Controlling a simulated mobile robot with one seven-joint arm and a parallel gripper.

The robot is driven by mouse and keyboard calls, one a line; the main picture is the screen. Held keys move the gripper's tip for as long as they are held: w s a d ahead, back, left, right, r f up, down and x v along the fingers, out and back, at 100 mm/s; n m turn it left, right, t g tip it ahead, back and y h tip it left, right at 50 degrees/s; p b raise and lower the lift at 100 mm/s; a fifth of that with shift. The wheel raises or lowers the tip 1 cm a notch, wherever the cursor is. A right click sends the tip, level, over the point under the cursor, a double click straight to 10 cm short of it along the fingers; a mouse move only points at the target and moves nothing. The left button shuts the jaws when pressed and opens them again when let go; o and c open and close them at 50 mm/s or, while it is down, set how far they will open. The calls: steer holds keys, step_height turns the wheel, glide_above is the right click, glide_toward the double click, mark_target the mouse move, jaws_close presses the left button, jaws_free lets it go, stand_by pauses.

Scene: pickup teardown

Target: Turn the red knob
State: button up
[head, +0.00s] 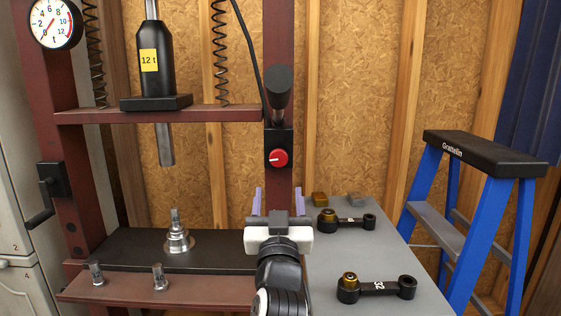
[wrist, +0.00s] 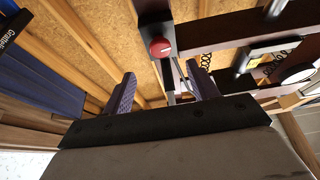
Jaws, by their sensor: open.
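The red knob (head: 277,158) is a round dial with a white pointer mark, set on a black box (head: 287,137) on the press's right upright. It also shows in the wrist view (wrist: 160,48), beyond and between my fingers. My gripper (head: 278,197) is open and empty, below the knob in the head view and apart from it. Its two purple-grey fingers (wrist: 162,82) stand on either side in the wrist view. Nothing hides the knob.
A black lever (head: 279,85) juts out just above the knob. The dark red press frame (head: 180,115) extends left. A grey table (head: 355,265) with linkage parts stands right, near a blue stepladder (head: 470,152).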

mark_target(278, 161)
steer(key=p+x, duration=0.2)
steer(key=x, duration=0.8)
steer(key=shift+w+r, duration=0.15)
steer(key=c, duration=1)
